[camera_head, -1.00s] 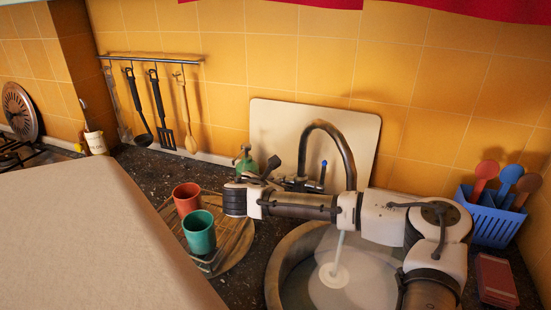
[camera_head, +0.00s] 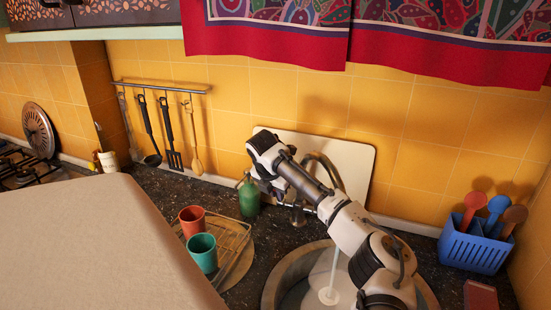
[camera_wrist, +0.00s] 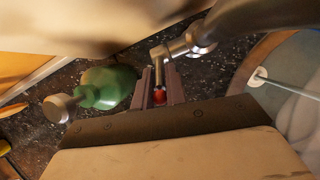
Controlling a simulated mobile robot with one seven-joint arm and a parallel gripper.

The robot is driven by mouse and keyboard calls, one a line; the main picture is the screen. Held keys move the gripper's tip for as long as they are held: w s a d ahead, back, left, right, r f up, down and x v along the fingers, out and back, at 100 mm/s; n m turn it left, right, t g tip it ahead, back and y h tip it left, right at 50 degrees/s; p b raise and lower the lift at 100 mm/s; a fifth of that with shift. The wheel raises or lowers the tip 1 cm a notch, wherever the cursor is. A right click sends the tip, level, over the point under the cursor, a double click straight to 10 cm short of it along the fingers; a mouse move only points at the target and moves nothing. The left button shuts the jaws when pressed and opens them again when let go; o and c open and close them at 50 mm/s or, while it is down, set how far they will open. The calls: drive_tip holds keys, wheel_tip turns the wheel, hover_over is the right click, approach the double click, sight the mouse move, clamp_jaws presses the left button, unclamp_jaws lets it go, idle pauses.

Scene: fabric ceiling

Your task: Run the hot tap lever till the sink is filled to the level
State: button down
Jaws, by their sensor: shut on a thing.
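In the wrist view my gripper (camera_wrist: 160,88) is shut on the hot tap lever (camera_wrist: 161,66), a metal lever with a red end between the fingers. In the head view my arm hides most of the lever. The dark curved spout (camera_head: 330,168) rises behind my arm, and also shows in the wrist view (camera_wrist: 235,22). A pale water stream (camera_head: 335,262) runs into the round sink (camera_head: 272,288). Water stands in the basin, but my arm covers much of it, so its exact level is hard to tell.
A green bottle (camera_head: 249,198) stands close left of my gripper. Red (camera_head: 192,221) and teal (camera_head: 202,252) cups stand on a rack to the left. A blue utensil basket (camera_head: 474,248) is at the right. A white board (camera_head: 355,160) leans behind the tap.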

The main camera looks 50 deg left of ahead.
drive_tip(key=shift+w+a+r+g+h, duration=0.25)
drive_tip(key=shift+w+g+h, duration=0.15)
drive_tip(key=shift+g, duration=0.2)
idle(0.3)
drive_tip(key=c, duration=1.5)
unclamp_jaws()
drive_tip(key=shift+o, duration=0.2)
drive_tip(key=b+v, duration=0.3)
drive_tip(key=v, duration=1)
drive_tip(key=shift+r, duration=0.4)
